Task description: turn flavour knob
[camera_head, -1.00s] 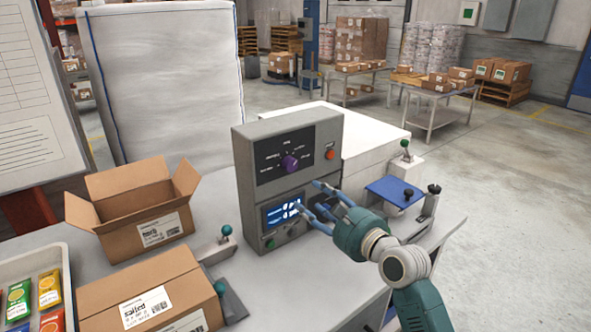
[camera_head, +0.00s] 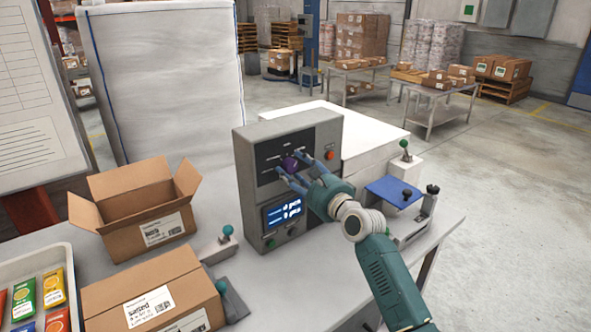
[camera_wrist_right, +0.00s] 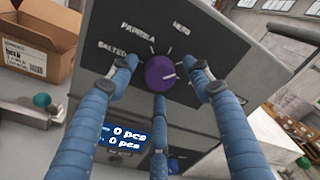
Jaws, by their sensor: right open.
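The flavour knob (camera_head: 289,164) is a purple round knob on the dark panel of a grey control box (camera_head: 248,147). In the right wrist view the knob (camera_wrist_right: 160,72) sits between the blue fingers, with labels such as "salted" and "paprika" around it. Its white mark points right, away from those two labels. My right gripper (camera_head: 290,168) is open in front of the panel, its fingertips spread around the knob. Whether any fingertip touches it I cannot tell. My left gripper is not in view.
Below the knob a lit screen (camera_head: 283,211) reads "0 pcs". A red button (camera_head: 329,155) is right of the knob. An open carton (camera_head: 137,207) and a closed "salted" carton (camera_head: 150,290) stand left. A blue plate (camera_head: 391,191) is at right.

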